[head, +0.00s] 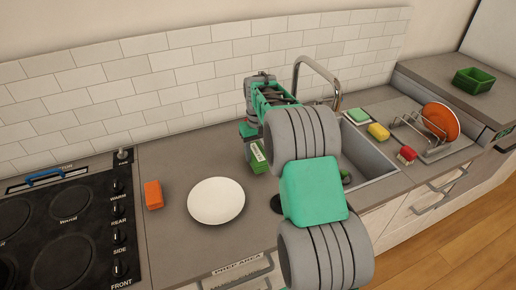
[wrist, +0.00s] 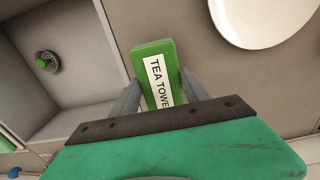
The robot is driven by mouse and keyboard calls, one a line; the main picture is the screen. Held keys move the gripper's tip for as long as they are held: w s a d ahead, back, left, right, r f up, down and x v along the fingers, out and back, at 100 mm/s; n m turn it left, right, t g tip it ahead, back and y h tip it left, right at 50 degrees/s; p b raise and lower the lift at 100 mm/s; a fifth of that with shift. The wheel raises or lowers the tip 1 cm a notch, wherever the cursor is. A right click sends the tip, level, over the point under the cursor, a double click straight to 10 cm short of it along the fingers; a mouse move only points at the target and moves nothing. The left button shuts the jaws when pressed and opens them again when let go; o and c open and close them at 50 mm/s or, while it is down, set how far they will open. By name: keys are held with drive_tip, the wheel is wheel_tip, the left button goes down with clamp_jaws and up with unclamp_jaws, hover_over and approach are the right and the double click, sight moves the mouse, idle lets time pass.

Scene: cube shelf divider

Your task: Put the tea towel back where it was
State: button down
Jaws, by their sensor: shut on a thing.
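The tea towel is a green block with a white label reading "TEA TOWE", the rest cut off. In the wrist view the tea towel (wrist: 153,58) sits between the two fingers of my gripper (wrist: 158,88), which is shut on it. In the head view the tea towel (head: 258,166) shows below my gripper (head: 254,142), between the white plate and the sink. I cannot tell whether it touches the counter. My arm hides part of the sink and counter in the head view.
A white plate (head: 216,201) and an orange block (head: 153,195) lie left on the counter, beside the black hob (head: 60,235). The sink (head: 368,160) is right. Beyond it are a yellow sponge (head: 378,132), red brush (head: 406,155), dish rack (head: 432,150) and green crate (head: 473,80).

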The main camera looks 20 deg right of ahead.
drive_tip(key=shift+f, duration=0.85)
drive_tip(key=shift+f+b, duration=0.45)
drive_tip(key=shift+f, duration=0.05)
drive_tip(key=c, duration=0.9)
unclamp_jaws()
drive_tip(key=shift+o, duration=0.2)
drive_tip(key=o, duration=0.6)
drive_tip(key=shift+c, duration=0.2)
drive_tip(key=shift+r, duration=0.1)
drive_tip(key=shift+r+p, duration=2.6)
drive_tip(key=shift+r, duration=1.4)
